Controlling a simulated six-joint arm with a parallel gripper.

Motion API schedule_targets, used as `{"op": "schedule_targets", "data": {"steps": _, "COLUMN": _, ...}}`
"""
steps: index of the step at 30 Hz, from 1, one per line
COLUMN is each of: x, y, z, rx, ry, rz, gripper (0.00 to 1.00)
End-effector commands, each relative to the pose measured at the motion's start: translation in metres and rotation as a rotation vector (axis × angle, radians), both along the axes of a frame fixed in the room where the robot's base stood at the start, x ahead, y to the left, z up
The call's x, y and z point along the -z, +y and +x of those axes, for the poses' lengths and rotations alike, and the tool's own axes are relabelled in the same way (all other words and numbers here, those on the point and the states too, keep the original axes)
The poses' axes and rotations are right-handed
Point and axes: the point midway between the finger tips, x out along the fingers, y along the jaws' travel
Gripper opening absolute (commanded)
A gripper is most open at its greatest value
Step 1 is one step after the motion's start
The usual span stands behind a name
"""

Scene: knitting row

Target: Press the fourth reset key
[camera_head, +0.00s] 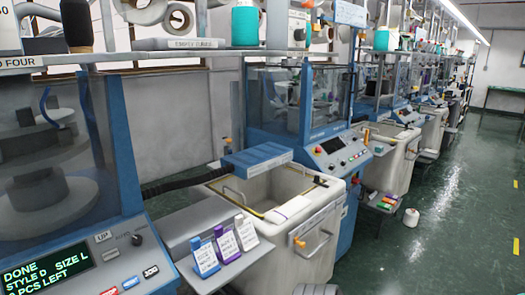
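The nearest knitting machine fills the left side, under a sign ending in "FOUR" (20,62). Its lit display (45,263) reads "DONE", "STYLE D SIZE L" and a "PCS LEFT" line whose number is partly cut off. I cannot read which key is reset.
A grey shelf (190,222) beside the panel holds blue, purple and white card stands (225,243). A cream bin (283,236) stands to its right. More blue machines (330,150) line up behind. The green aisle floor (440,230) at right is mostly clear, with a white cone (411,218).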

Motion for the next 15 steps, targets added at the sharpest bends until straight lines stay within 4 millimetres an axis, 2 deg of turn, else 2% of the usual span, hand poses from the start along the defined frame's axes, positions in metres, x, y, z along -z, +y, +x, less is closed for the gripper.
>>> {"op": "schedule_targets", "data": {"steps": 1, "x": 0.0000, "y": 0.0000, "z": 0.0000, "rx": 0.000, "ry": 0.000, "rz": 0.000, "gripper": 0.55}}
{"op": "schedule_targets", "data": {"steps": 9, "x": 0.0000, "y": -0.0001, "z": 0.0001, "rx": 0.000, "ry": 0.000, "rz": 0.000, "gripper": 0.02}}
{"op": "schedule_targets", "data": {"steps": 15, "x": 0.0000, "y": -0.0001, "z": 0.0001, "rx": 0.000, "ry": 0.000, "rz": 0.000, "gripper": 0.00}}
